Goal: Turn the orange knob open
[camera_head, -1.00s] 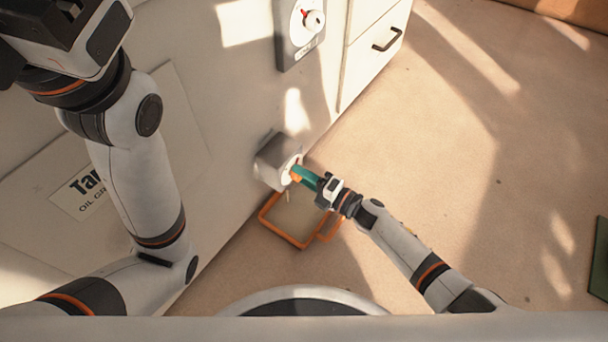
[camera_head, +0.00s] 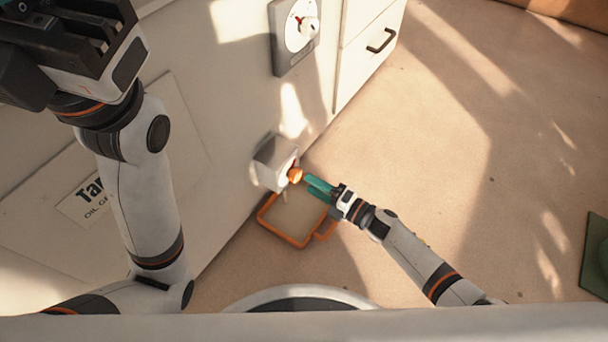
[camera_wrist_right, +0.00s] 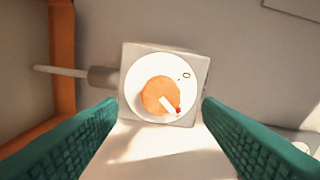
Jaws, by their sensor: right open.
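The orange knob (camera_head: 295,175) sits on the front of a grey box (camera_head: 272,163) low on the white wall. In the right wrist view the knob (camera_wrist_right: 160,95) sits on a white round dial, with a white bar and red tip pointing to the lower right and a small ring mark at the upper right. My right gripper (camera_head: 309,185) is open and just short of the knob, not touching it. Its green fingers (camera_wrist_right: 160,140) spread to either side below the box. My left gripper (camera_head: 70,40) is at the upper left, away from the knob; its fingertips are not clear.
An orange-rimmed tray (camera_head: 290,238) lies on the floor under the box. A grey panel with a red and white dial (camera_head: 302,32) is higher on the wall. A drawer handle (camera_head: 382,41) is at its right.

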